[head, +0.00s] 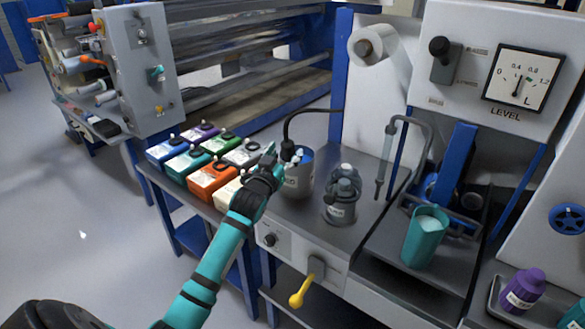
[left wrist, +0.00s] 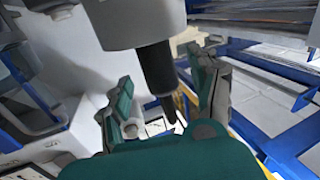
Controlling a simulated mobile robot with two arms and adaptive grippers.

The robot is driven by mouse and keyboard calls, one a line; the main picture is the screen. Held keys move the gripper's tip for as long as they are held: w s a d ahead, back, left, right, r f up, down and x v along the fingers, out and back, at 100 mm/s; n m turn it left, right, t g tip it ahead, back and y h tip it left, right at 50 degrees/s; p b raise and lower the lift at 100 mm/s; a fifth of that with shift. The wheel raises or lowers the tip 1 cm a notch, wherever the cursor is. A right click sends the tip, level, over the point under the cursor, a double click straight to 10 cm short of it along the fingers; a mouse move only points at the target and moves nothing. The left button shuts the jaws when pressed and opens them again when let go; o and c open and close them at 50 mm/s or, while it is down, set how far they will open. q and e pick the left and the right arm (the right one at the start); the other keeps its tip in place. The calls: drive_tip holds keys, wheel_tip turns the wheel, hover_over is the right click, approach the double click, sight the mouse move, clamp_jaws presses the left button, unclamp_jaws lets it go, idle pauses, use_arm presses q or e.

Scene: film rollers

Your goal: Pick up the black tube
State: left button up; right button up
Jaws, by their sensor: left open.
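The black tube (head: 307,113) arches over the grey bench in the head view, and its lower end hangs at a pot (head: 299,181) with blue inside. My left gripper (head: 281,158) is open at the left side of that pot, close to the hanging end. In the left wrist view, a dark tube (left wrist: 157,68) with a narrower tip lies between the two spread fingers of my left gripper (left wrist: 163,88). Gaps show on both sides of it. The gripper hides part of the tube's lower end in the head view. My right gripper is not in view.
Several coloured boxes (head: 212,182) stand left of my gripper. A grey lidded jar (head: 341,202) stands right of the pot. A teal cup (head: 425,238) and a purple bottle (head: 523,290) are farther right. A yellow-handled lever (head: 301,290) sticks out of the bench front.

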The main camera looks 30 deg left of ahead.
use_arm(q)
drive_tip(key=shift+x, duration=1.6)
drive_tip(key=shift+c, duration=0.2)
drive_tip(key=c, duration=1.2)
wheel_tip(320, 180, up, 9)
drive_tip(key=shift+r, duration=0.25)
wheel_tip(320, 180, up, 3)
drive_tip(key=shift+f+p, duration=0.2)
drive_tip(key=shift+p, duration=0.7)
wheel_tip(320, 180, up, 13)
drive_tip(key=p, duration=1.2)
clamp_jaws()
